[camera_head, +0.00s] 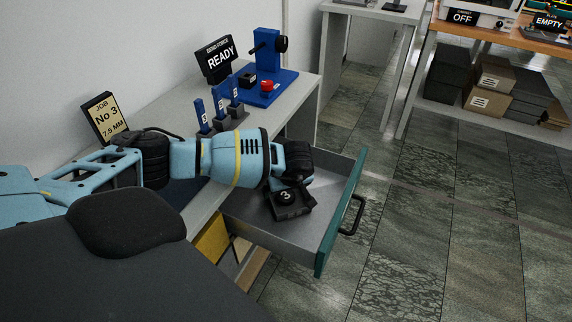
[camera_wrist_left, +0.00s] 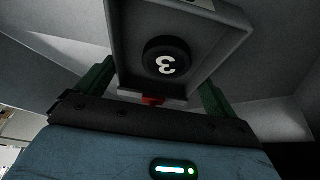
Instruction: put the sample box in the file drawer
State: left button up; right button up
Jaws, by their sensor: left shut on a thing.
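The sample box (camera_head: 290,210) is a small dark tray-like box with a round black knob marked 3. My left gripper (camera_head: 291,184) is shut on it, pointing down from above. In the left wrist view the box (camera_wrist_left: 225,38) lies between the two green fingers of the gripper (camera_wrist_left: 155,85). The file drawer (camera_head: 340,215) is pulled open, with a green front, a dark handle and a bare grey inside. The box is within the drawer's outline in the head view; I cannot tell whether it touches the drawer floor. My right gripper is not in view.
On the bench (camera_head: 258,122) above the drawer stand a Job No 3 sign (camera_head: 103,117), a READY display (camera_head: 217,60), several blue numbered holders and a blue press (camera_head: 270,70) with a red button. A shelf with boxes is far right. Floor right of the drawer is clear.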

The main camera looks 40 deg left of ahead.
pick_arm(q)
jog(key=o, duration=0.7)
jog(key=shift+r, duration=0.1)
jog(key=shift+r, duration=0.25)
jog(key=p+v, duration=0.1)
jog(key=v, duration=1)
jog(key=shift+s+d+r, duration=0.1)
jog(key=shift+r, duration=0.2)
